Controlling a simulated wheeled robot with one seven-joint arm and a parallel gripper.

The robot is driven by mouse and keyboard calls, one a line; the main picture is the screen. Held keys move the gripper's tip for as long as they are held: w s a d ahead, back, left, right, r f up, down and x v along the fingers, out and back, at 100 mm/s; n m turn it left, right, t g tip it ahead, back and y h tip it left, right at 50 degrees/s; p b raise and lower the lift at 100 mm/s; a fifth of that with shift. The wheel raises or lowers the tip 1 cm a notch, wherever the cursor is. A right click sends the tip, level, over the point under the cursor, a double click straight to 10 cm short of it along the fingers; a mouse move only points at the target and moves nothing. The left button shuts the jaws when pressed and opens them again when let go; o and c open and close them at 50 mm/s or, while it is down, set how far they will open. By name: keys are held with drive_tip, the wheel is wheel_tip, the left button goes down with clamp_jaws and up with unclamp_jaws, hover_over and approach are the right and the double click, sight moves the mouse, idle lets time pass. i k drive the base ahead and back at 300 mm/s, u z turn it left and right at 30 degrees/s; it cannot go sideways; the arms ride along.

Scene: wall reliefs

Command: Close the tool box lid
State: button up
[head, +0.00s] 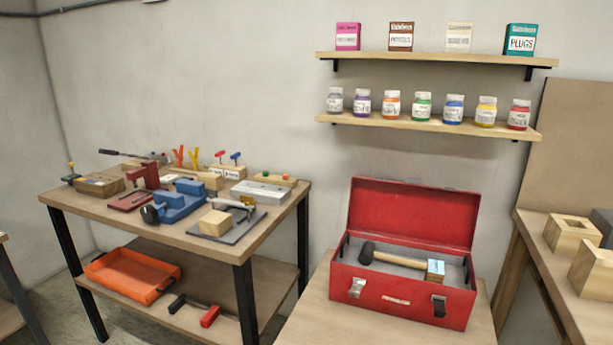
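A red metal tool box (385,301) stands on a light wooden table at the lower right of the middle. Its lid (412,212) is open and stands up, leaning back on the hinge side toward the wall. A mallet (395,257) with a dark head and wooden handle lies in the grey inside of the box. A small blue and white box (435,269) sits at the right end of the handle. Two latches (357,288) and a handle are on the front. My gripper is not in view.
A workbench (262,223) with clamps, a vise and tools stands at left, with an orange tray (131,274) on its lower shelf. Two wall shelves (430,124) with jars and boxes hang above the lid. Another table (552,278) with wooden blocks stands at right.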

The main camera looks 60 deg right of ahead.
sight(412, 212)
drive_tip(key=u, duration=0.7)
drive_tip(key=k, duration=0.55)
drive_tip(key=z, duration=1.35)
